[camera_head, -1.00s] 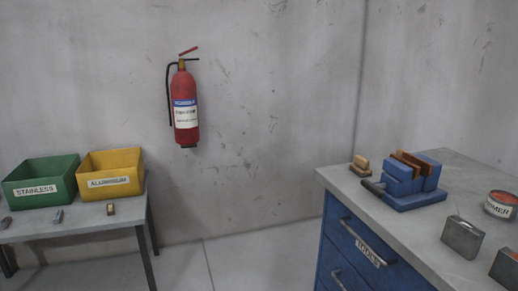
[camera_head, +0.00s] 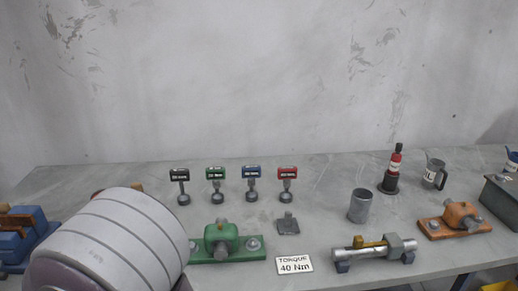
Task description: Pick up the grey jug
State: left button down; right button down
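The grey jug (camera_head: 434,173) stands upright at the right of the grey bench, towards the back. It has a dark handle on its right side and a pale label on its front. Nothing touches it that I can see. Neither of my grippers is in view. A large pale rounded arm link of mine fills the lower left and hides part of the bench.
A red and black bottle (camera_head: 393,168) stands just left of the jug. A grey metal cup (camera_head: 360,205) is further left. An orange clamp block (camera_head: 455,220) sits in front, and a dark grey box (camera_head: 502,200) is at the right.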

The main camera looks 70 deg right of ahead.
aim_at(435, 169)
jog(key=z, duration=3.75)
